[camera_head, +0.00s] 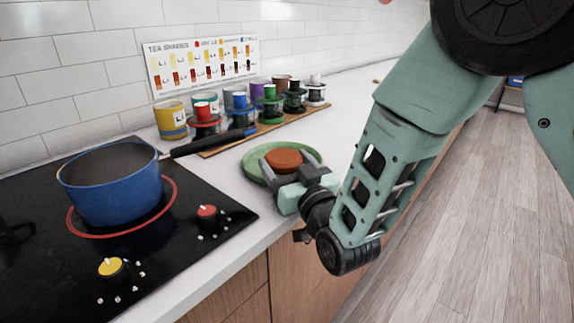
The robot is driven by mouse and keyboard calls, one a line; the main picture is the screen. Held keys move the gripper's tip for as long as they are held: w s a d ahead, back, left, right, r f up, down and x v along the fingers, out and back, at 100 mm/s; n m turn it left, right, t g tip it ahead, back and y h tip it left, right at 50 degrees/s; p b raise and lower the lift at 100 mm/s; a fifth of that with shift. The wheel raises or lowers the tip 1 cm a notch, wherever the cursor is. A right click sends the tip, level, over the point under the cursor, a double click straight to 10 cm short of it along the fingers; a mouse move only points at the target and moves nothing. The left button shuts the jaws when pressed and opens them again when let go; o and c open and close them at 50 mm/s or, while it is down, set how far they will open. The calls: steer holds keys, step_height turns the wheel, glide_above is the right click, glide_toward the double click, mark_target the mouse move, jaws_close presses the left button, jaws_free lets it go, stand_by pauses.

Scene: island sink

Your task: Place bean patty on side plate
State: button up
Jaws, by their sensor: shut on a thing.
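The bean patty (284,158) is a round orange-brown disc. It is at the green side plate (257,152) on the white counter, over the plate's middle as seen from here. My gripper (283,172) reaches in from the right and is shut on the patty's near side. The fingertips are partly hidden by the gripper body and the patty. I cannot tell whether the patty touches the plate or is held just above it. The plate's near right part is hidden behind my gripper.
A blue pot (112,187) stands on the black cooktop (195,188) at left, its dark handle (212,142) pointing toward the plate. Several colored canisters stand on a wooden board (265,128) behind the plate. A tea chart (201,65) is at the wall. The counter beyond is clear.

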steer(key=shift+s+f+b, duration=0.1)
steer(key=shift+f+b, duration=0.2)
steer(key=shift+f, duration=0.4)
steer(key=o, duration=1.1)
steer(key=shift+f, duration=0.1)
steer(key=shift+r+p, duration=0.65)
steer(key=shift+p, duration=0.2)
steer(key=v, duration=1.1)
steer(key=shift+s+d+r, duration=0.15)
steer(key=shift+s+d, duration=0.15)
steer(key=shift+s, duration=0.1)
